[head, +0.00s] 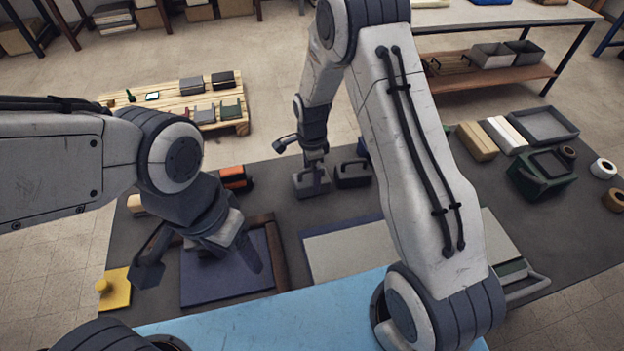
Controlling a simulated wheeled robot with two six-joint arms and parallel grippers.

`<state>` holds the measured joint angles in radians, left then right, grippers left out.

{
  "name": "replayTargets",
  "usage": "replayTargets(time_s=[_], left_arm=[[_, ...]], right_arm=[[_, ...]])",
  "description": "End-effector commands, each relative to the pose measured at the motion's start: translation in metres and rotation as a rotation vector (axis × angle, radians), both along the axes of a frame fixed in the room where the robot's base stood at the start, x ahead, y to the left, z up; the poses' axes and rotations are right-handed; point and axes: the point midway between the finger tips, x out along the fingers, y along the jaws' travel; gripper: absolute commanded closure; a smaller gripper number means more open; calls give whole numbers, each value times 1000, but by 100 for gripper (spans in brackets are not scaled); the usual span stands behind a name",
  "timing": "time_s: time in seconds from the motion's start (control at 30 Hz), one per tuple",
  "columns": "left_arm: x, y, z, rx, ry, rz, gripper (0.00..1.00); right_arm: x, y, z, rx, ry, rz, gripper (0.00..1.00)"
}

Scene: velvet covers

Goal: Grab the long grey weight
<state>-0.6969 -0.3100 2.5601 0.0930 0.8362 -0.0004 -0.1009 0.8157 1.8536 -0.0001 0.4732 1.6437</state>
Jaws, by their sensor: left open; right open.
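Two grey blocks with handles stand side by side on the dark mat. One grey weight (304,186) is directly below my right gripper, and a darker handled weight (352,177) is just to its right. I cannot tell which is the long one. My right gripper (322,152) is open above them, one finger out to the left, the other partly hidden by my arm. Whether it touches a weight is unclear. My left gripper (203,264) is open over a dark blue velvet panel (215,285), holding nothing.
A yellow knobbed block (116,290) lies at left, an orange-and-black item (235,178) behind my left wrist. A pale panel (345,250) lies in front of the weights. A green crate (541,175), a grey tray (544,125) and rolls crowd the right.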

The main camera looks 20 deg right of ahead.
Motion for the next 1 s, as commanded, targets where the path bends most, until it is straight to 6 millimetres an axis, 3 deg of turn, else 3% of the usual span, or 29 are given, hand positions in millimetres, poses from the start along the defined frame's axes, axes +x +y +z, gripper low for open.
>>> replayTargets(time_s=[0.2, 0.43, 0.7, 1.0], left_arm=[[0, 0, 6, 0, 0, 0, 34], [0, 0, 5, 0, 0, 0, 34], [0, 0, 5, 0, 0, 0, 34], [0, 0, 6, 0, 0, 0, 34]], right_arm=[[0, 0, -22, 0, 1, 0, 0], [0, 0, -23, 0, -1, 1, 0], [0, 0, -23, 0, -1, 1, 100], [2, 0, -20, 1, -6, 1, 100]])
